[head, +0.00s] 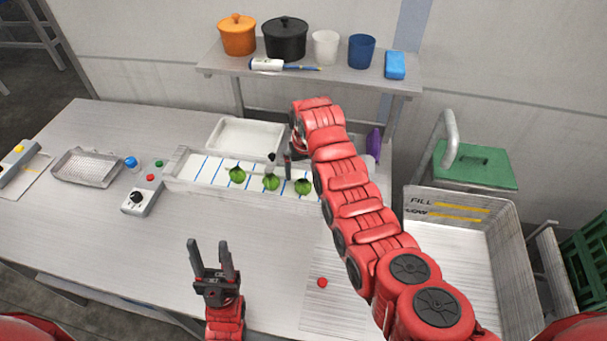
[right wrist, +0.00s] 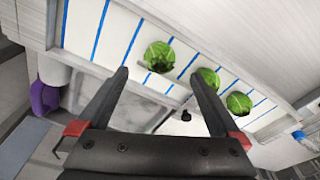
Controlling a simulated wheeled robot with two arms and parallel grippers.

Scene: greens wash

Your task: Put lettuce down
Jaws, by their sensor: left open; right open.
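Three green lettuces sit in a row on a long white tray (head: 206,170) marked with blue lines: a left one (head: 237,175), a middle one (head: 271,183) and a right one (head: 303,187). In the right wrist view they are the lettuces (right wrist: 239,103), (right wrist: 208,78) and (right wrist: 158,56). My right gripper (right wrist: 160,72) is open and empty over the tray, with one lettuce showing just beyond the gap between its fingertips. In the head view my right arm partly hides it. My left gripper (head: 214,243) is open and empty over the table front, away from the lettuces.
A white bin (head: 245,137) stands behind the tray. A sink basin (head: 465,235) with a faucet (head: 447,140) lies right. A control box (head: 140,197) and a mesh basket (head: 87,168) stand left. A shelf (head: 340,82) holds pots and cups. The table's left front (head: 90,240) is clear.

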